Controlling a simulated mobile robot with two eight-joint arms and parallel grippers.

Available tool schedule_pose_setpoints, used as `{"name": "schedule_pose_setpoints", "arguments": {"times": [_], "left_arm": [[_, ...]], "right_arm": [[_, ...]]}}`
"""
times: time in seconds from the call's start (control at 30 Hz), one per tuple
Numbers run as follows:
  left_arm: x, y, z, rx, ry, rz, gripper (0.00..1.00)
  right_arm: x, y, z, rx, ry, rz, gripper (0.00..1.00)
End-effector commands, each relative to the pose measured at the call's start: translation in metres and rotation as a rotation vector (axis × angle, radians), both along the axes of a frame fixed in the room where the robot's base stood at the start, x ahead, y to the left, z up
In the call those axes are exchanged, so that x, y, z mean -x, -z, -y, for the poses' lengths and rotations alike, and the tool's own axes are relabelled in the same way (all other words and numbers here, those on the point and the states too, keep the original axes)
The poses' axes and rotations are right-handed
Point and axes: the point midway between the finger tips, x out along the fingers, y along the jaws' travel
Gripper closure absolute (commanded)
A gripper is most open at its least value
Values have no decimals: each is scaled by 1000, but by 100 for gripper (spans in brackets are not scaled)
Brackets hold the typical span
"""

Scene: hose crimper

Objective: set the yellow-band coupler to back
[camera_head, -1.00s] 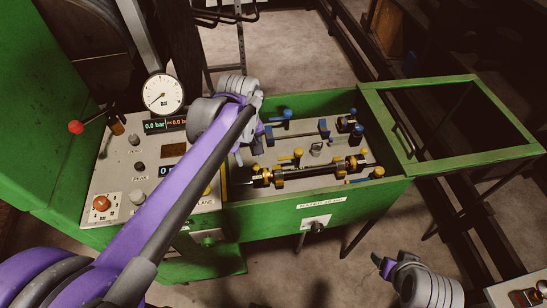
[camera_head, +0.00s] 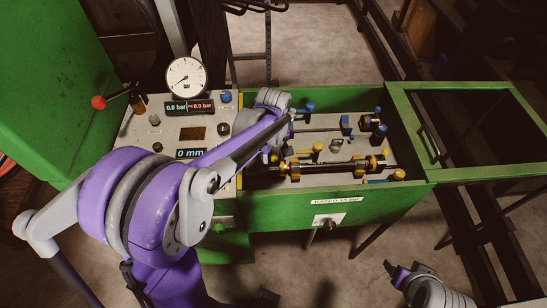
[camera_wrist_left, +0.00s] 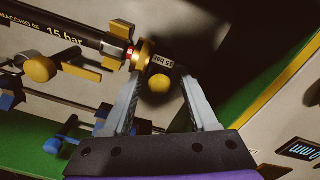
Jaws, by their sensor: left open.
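I cannot tell for sure which fitting is the yellow-band coupler. My left gripper (camera_wrist_left: 163,77) is open, its fingers either side of the block and knob; contact is unclear. My right gripper (camera_head: 391,268) is low at the right, its jaws unclear.
A rear rod with blue fittings (camera_head: 346,126) lies behind the hose. The control panel with gauge (camera_head: 187,77) and displays stands left. An open green frame lid (camera_head: 410,130) extends right. The green front wall (camera_head: 290,211) edges the trough.

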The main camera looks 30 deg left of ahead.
Motion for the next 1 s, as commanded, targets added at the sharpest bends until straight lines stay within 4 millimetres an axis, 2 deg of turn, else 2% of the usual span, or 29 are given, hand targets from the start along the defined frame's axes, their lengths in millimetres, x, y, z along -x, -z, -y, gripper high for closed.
{"name": "schedule_pose_setpoints", "arguments": {"times": [0.3, 0.63, 1.0], "left_arm": [[0, 3, 0, 0, 0, 0, 41], [0, 3, 0, 0, 1, 0, 100], [0, 2, 0, 0, 1, 0, 100]], "right_arm": [[0, 0, 0, 0, 0, 0, 31], [0, 0, 0, 0, 0, 0, 31], [0, 0, 0, 0, 0, 0, 31]]}}
